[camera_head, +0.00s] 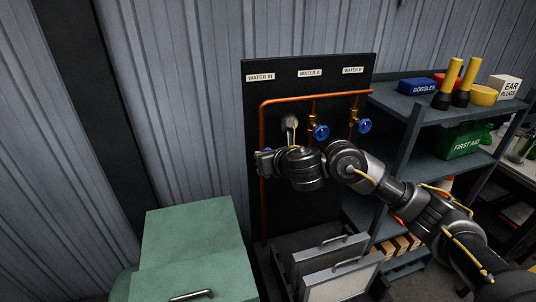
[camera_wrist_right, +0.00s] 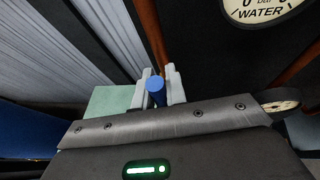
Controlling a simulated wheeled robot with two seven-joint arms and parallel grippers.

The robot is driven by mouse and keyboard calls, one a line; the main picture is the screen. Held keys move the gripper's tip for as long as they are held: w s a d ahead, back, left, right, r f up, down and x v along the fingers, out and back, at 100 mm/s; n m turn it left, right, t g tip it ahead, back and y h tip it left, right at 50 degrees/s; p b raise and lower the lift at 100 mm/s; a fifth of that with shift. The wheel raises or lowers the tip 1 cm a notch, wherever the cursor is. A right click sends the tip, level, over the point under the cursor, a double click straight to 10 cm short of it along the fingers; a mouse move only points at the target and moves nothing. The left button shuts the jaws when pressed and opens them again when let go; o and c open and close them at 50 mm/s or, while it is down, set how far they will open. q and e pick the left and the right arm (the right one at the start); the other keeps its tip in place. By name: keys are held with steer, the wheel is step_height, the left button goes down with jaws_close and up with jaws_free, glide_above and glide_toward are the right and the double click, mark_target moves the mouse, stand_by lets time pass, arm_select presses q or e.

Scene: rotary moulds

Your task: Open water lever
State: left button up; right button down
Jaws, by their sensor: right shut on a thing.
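My right gripper (camera_head: 264,162) reaches across the black water panel (camera_head: 338,181) from the right, at the panel's left side by the WATER IN pipe. In the right wrist view its two pale fingers (camera_wrist_right: 160,80) are shut on a blue-ended lever (camera_wrist_right: 156,90) in front of the copper pipe (camera_wrist_right: 150,32). In the head view the lever is mostly hidden by my gripper and wrist. The copper pipe (camera_head: 263,125) runs up the panel under the WATER IN label (camera_head: 260,77). My left gripper is out of view.
Two blue round valve handles (camera_head: 320,132) (camera_head: 364,126) sit under WATER A and WATER B. A water gauge (camera_wrist_right: 262,9) is close above my right wrist. A green cabinet (camera_head: 190,235) stands lower left. Shelves (camera_head: 425,125) with goggles and first aid boxes stand right.

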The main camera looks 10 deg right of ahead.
steer(key=shift+a, duration=0.15)
stand_by(0.4)
steer(key=c, duration=1.4)
jaws_free()
steer(key=shift+c, duration=0.2)
steer(key=p+v, duration=0.6)
steer(key=v, duration=0.4)
steer(key=shift+s+p, duration=0.3)
steer(key=shift+s, duration=0.1)
steer(key=shift+r, duration=0.1)
